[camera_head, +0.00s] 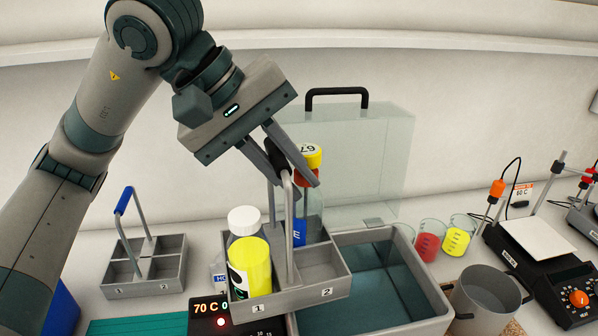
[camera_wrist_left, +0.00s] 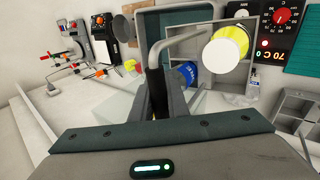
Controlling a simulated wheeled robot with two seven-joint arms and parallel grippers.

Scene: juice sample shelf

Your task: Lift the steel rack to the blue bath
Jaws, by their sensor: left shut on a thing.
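My left gripper (camera_head: 294,178) is shut on the handle of a grey steel rack (camera_head: 318,265). The black-gripped handle (camera_wrist_left: 170,52) runs between the fingers in the wrist view. The rack carries a white-capped bottle with a yellow label (camera_head: 250,268) at front left, and a bottle with yellow cap and blue label (camera_head: 300,232) behind, partly hidden by the fingers. The rack looks roughly level, overlapping the left end of a grey water bath (camera_head: 433,292) with teal water. Its height above the bath is unclear. A blue object (camera_head: 62,308) is cut off at lower left. My right gripper is not in view.
A second rack with a blue handle (camera_head: 145,280) stands empty at left. A control box reading 70 C (camera_head: 210,308) is at front. A clear lid (camera_head: 375,150) stands behind. Beakers (camera_head: 430,242), a steel pot (camera_head: 486,296) and a hotplate (camera_head: 540,265) are at right.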

